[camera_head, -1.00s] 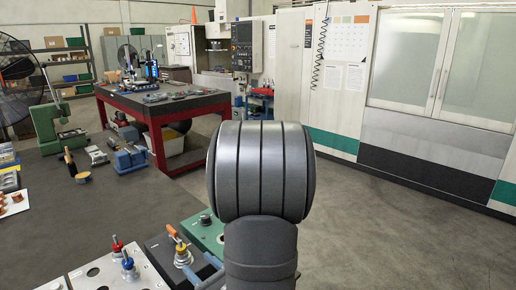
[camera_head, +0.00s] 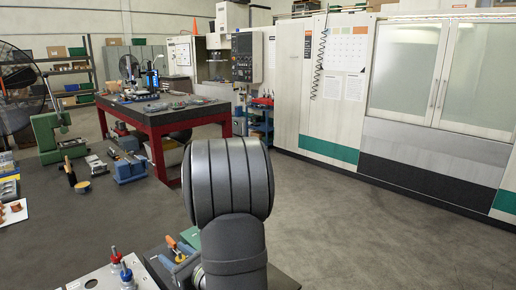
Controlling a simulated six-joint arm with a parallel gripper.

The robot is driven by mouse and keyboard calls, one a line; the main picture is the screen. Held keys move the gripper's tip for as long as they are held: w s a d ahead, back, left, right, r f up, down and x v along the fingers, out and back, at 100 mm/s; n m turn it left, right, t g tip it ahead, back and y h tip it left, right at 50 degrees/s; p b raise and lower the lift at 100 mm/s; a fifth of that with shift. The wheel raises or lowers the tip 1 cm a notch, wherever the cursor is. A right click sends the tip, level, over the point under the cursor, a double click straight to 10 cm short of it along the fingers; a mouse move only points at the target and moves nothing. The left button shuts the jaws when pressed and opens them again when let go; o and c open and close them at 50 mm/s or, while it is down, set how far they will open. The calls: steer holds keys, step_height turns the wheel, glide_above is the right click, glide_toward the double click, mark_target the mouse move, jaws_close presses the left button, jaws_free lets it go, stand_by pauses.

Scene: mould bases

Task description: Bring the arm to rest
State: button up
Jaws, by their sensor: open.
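My arm's dark grey, rounded joint and link stand in the lower middle of the head view and hide part of the bench behind them. My gripper is not visible; the arm may hide it or it may be out of frame. At the bottom left, a light metal mould plate (camera_head: 88,284) lies on the bench. A red-topped pin (camera_head: 114,254) and a blue-topped pin (camera_head: 126,271) stand on it. An orange-handled tool (camera_head: 172,243) lies beside my arm, on or near a dark plate partly hidden by the arm.
The grey bench top (camera_head: 75,215) is clear in its middle. A blue vise (camera_head: 130,168) and a green press (camera_head: 50,138) stand at its far side. A red-framed table (camera_head: 185,120) and a large machine cabinet (camera_head: 430,110) stand beyond. Open floor (camera_head: 370,230) lies right of my arm.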

steer(key=shift+s+n+g+y, duration=0.1)
steer(key=shift+n+g+y, duration=0.65)
steer(key=shift+g, duration=0.25)
steer(key=shift+s+d, duration=0.2)
steer(key=shift+d, duration=0.15)
steer(key=shift+v, duration=2.7)
steer(key=x, duration=0.6)
steer(key=shift+a, duration=0.25)
steer(key=shift+w+d+m+t+h, duration=0.1)
steer(key=shift+d+m+t+h, duration=0.05)
steer(key=shift+m+t+h, duration=0.65)
steer(key=shift+w+d+m+t+h, duration=0.1)
steer(key=shift+m+t+h, duration=0.45)
steer(key=shift+t, duration=0.35)
steer(key=shift+s+d, duration=0.25)
steer(key=shift+v, duration=0.95)
